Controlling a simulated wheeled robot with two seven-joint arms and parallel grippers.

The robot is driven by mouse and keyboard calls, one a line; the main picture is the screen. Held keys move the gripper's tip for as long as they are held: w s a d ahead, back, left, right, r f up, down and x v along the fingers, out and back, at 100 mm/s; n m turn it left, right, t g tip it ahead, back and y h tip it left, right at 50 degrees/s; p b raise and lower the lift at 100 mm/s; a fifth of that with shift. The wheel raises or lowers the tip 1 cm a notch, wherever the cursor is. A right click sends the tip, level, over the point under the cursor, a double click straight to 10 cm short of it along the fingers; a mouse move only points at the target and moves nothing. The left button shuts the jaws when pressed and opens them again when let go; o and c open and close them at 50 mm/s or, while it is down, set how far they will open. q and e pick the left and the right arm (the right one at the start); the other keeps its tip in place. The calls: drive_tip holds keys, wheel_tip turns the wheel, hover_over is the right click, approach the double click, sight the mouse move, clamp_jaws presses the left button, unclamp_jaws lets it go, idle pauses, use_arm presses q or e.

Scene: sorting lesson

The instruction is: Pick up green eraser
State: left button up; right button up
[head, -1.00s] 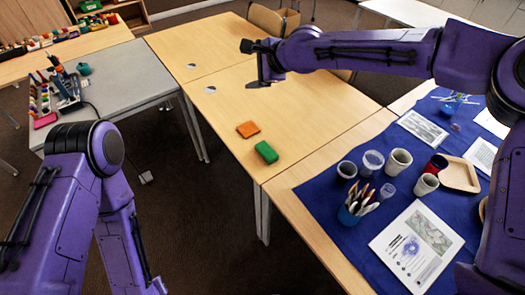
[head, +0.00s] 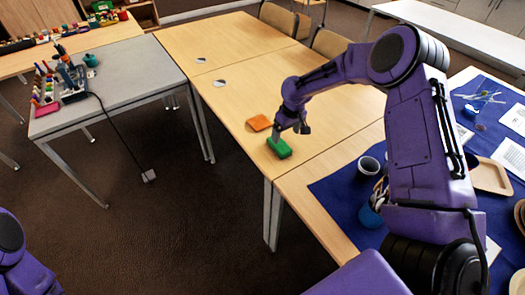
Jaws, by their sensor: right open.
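The green eraser (head: 279,148) lies on the wooden table (head: 235,92), near its left edge. An orange block (head: 259,123) lies just behind it. My right gripper (head: 281,136) points down right at the green eraser, with a fingertip over or against its upper side. Whether it touches the eraser I cannot tell. The jaws are open, and part of them is hidden by the wrist. Of my left arm only a purple link shows at the lower left; its gripper is out of view.
A blue cloth (head: 337,201) with cups (head: 369,166), a wooden tray (head: 490,177) and papers covers the table at the right. A grey table (head: 130,83) with tools stands at the left. The wooden table behind the orange block is mostly clear.

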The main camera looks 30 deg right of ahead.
sight(280, 144)
drive_tip(key=w+f, duration=0.1)
drive_tip(key=f, duration=0.1)
drive_tip(key=w+f+p, duration=0.1)
drive_tip(key=f, duration=0.2)
drive_tip(key=w+f, duration=0.1)
drive_tip(key=f, duration=0.2)
drive_tip(key=shift+a+f+p, duration=0.2)
drive_tip(key=shift+p, duration=0.1)
drive_tip(key=shift+d+f, duration=0.1)
drive_tip(key=shift+f, duration=0.15)
drive_tip(key=shift+r, duration=0.1)
drive_tip(key=c, duration=1.1)
